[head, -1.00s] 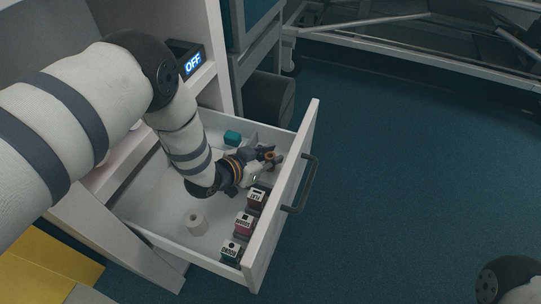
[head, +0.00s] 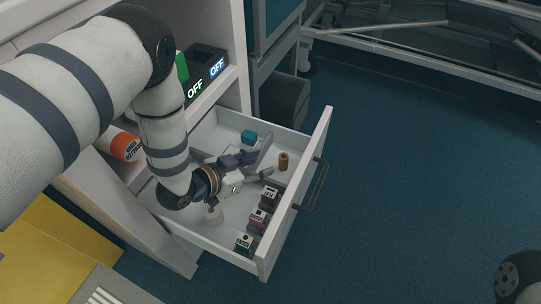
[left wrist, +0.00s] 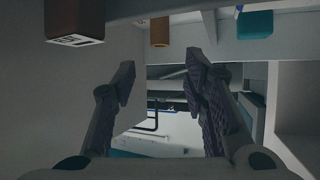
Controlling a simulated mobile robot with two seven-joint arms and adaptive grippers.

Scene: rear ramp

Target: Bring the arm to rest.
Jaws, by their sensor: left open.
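My left arm (head: 165,135) reaches from the left down into an open white drawer (head: 297,196). My left gripper (head: 260,166) is open and empty over the drawer. Its two spread fingers also show in the left wrist view (left wrist: 160,72), with nothing between them. A brown-orange cylinder (head: 283,161) stands upright in the drawer beyond the fingertips, apart from them. It also shows at the top of the left wrist view (left wrist: 160,31). My right gripper is out of view; only a dark part of my right arm shows at the lower right.
Shelves with OFF displays (head: 217,68) stand behind. The blue floor (head: 420,180) at right is clear.

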